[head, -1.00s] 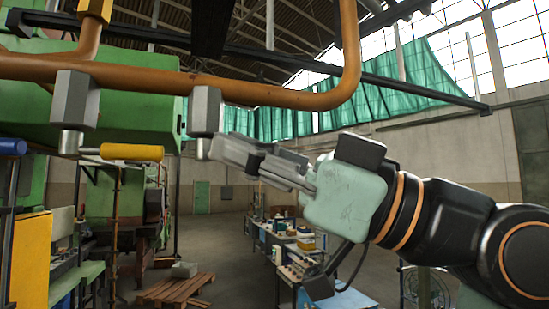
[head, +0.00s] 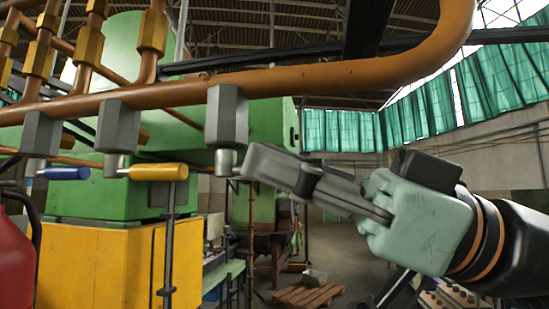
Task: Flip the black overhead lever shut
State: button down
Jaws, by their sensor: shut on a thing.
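A row of grey valve bodies hangs under the thick orange pipe. The rightmost grey valve (head: 226,118) has a short metal stem (head: 226,163) below it. My gripper (head: 252,172) comes in from the right at the height of this stem, its fingers pointing left. It is shut at the valve's lever. The black lever itself is hidden behind or between the fingers, so I cannot tell its angle. The neighbouring valves carry a yellow lever (head: 158,172) and a blue lever (head: 65,173), both lying level and pointing sideways.
The orange pipe (head: 300,80) runs above my gripper and bends up at the right. A yellow cabinet (head: 110,265) and green machinery (head: 265,130) stand behind the valves. A red object (head: 15,255) is at the lower left edge. A wooden pallet (head: 308,297) lies on the floor beyond.

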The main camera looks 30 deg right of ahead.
jog(key=shift+w+g, duration=0.1)
jog(key=shift+g, duration=0.2)
jog(key=c, duration=1.1)
grip_release()
jog(key=shift+c, duration=0.2)
jog(key=shift+d, duration=0.1)
jog(key=v, duration=1.2)
jog(key=shift+f, duration=0.2)
jog(key=shift+w, duration=0.1)
